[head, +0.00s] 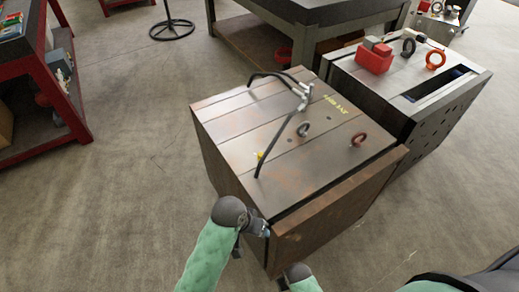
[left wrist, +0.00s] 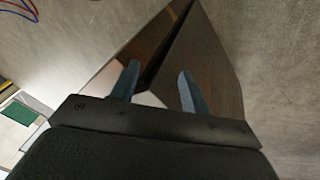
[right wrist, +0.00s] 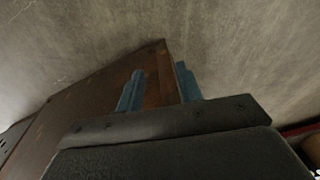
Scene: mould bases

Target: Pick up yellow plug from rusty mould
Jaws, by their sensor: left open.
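The rusty mould (head: 290,185) is a brown steel block in the middle of the head view. The small yellow plug (head: 260,155) sits on its top near the left edge, beside the end of a black hose. My left gripper (head: 266,231) is at the mould's near left corner, below the top face, open and empty. Its two blue fingers (left wrist: 158,88) show apart in the left wrist view. My right gripper (right wrist: 158,90) has its fingers apart and empty in the right wrist view, with the mould's brown side beyond. In the head view its fingers are hidden.
On the mould lie a black hose (head: 289,116) with a metal fitting, a grey eyebolt (head: 303,130) and a rusty eyebolt (head: 358,139). A grey mould (head: 430,100) with a red box (head: 374,62) stands at right. A red shelf (head: 75,125) stands left; floor between is clear.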

